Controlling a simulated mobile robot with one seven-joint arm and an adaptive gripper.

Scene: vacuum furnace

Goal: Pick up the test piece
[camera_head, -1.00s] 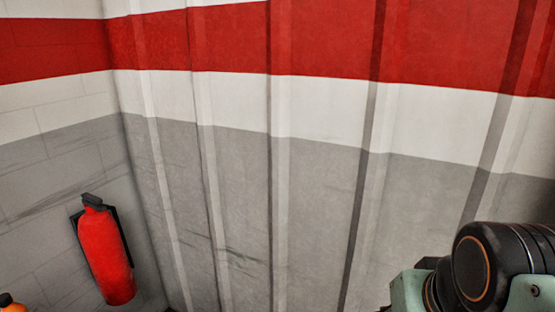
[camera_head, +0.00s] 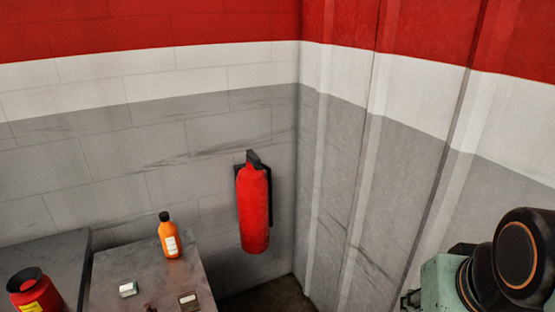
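I cannot make out for certain which thing is the test piece. Two small blocks lie on the grey table (camera_head: 150,262) at the lower left: a light metallic block (camera_head: 128,289) and a darker block with a pale top (camera_head: 188,299). A small dark thing at the bottom edge between them is cut off. My gripper is not in view; only a link of my arm shows at the lower right, well away from the table.
An orange bottle (camera_head: 169,236) stands on the table's back part. A red container with a black top (camera_head: 34,292) stands at the far left, by a dark grey surface (camera_head: 45,262). A red fire extinguisher (camera_head: 253,206) hangs on the wall near the corner. Floor shows below it.

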